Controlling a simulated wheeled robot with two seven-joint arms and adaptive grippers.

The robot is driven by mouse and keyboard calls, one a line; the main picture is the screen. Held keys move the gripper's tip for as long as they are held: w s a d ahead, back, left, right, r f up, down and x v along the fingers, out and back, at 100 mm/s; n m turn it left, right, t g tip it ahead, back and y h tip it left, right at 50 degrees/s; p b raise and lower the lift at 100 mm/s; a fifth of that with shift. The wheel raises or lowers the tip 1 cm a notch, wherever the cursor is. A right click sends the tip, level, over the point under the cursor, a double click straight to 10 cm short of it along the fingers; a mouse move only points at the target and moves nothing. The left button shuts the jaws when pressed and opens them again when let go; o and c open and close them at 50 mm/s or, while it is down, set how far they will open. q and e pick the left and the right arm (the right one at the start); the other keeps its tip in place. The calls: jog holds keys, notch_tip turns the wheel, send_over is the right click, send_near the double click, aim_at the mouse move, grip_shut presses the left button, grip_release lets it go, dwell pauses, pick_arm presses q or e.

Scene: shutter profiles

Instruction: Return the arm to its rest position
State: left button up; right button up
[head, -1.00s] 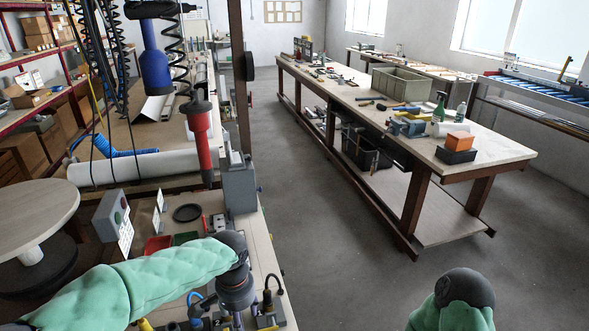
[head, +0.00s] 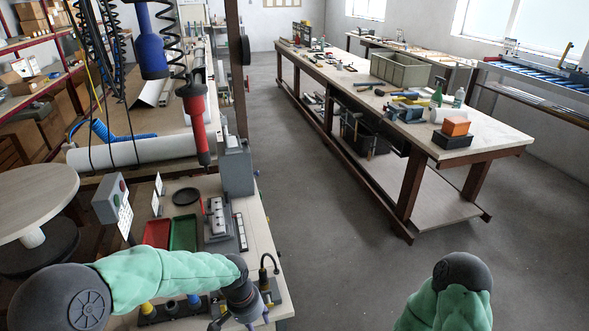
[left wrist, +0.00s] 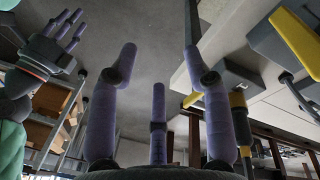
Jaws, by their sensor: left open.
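My left arm, in its green sleeve, reaches across the near edge of the left bench in the head view. My right arm shows in the head view as a green sleeve with a dark joint at the bottom right, over the floor. A purple-fingered hand, my right gripper (left wrist: 66,30), shows at the left of the left wrist view, fingers apart and empty.
The left bench (head: 258,232) carries a red tray (head: 157,233), a green tray (head: 184,233), a grey fixture (head: 218,222) and a grey button box (head: 109,198). A red tool (head: 196,120) hangs above. A long workbench (head: 480,140) stands at right; the floor between is clear.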

pick_arm(q)
jog(key=s+f+n+h, duration=0.1)
jog(key=s+f+n, duration=0.2)
jog(key=s+f, duration=0.4)
jog(key=s+f+n+h, duration=0.1)
jog(key=s+f+n, duration=0.3)
jog(key=s+f, duration=0.4)
notch_tip(320, 180, down, 7)
jog(key=shift+d+r+t, duration=0.1)
jog(key=shift+d+t, duration=0.15)
jog(key=shift+t, duration=0.05)
